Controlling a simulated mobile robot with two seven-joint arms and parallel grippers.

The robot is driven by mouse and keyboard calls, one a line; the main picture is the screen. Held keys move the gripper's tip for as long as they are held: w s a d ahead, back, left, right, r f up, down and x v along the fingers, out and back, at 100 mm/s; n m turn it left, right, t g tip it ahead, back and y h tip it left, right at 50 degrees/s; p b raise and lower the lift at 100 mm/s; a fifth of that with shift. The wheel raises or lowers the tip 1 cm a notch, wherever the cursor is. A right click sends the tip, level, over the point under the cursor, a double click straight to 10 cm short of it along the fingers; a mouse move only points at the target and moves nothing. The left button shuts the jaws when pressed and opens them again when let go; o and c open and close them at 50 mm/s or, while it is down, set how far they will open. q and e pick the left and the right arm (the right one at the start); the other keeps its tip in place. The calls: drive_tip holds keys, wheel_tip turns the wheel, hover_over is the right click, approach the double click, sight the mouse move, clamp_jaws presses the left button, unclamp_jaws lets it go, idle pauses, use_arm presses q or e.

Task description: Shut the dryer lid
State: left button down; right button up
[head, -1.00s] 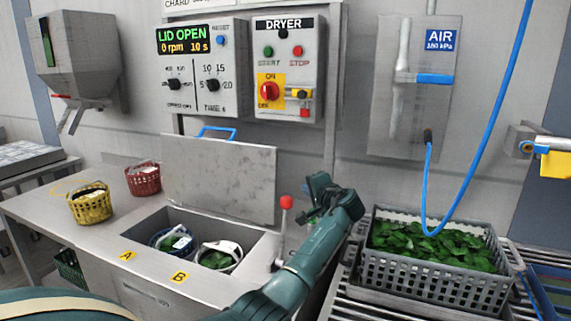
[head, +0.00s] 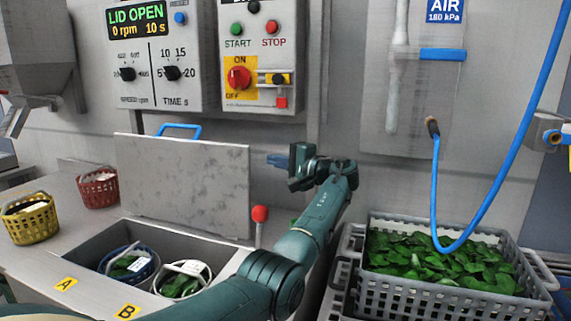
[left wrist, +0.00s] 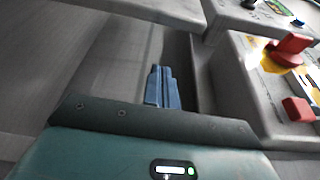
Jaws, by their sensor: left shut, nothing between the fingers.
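The dryer lid (head: 190,185) is a grey panel standing upright, open, behind the dryer well, with a blue handle (head: 180,127) on its top edge. The display (head: 137,23) reads LID OPEN, 0 rpm, 10 s. My left gripper (head: 276,160) is shut and empty, to the right of the lid's upper right edge and apart from it, below the DRYER panel. In the left wrist view its blue fingers (left wrist: 161,88) are together in front of the grey wall. The lid is not clear in that view. My right gripper is not in view.
Two baskets of greens, one blue-rimmed (head: 128,264) and one white (head: 182,278), sit in the open well. A red-knobbed lever (head: 260,214) stands at its right. A grey crate of greens (head: 455,300) and a blue air hose (head: 437,190) are at right. Yellow (head: 30,222) and red (head: 97,188) baskets stand left.

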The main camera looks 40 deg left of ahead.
use_arm(q)
drive_tip(key=shift+s+a+r+p, duration=0.1)
drive_tip(key=shift+s+a+p, duration=0.45)
drive_tip(key=shift+s+a, duration=1.2)
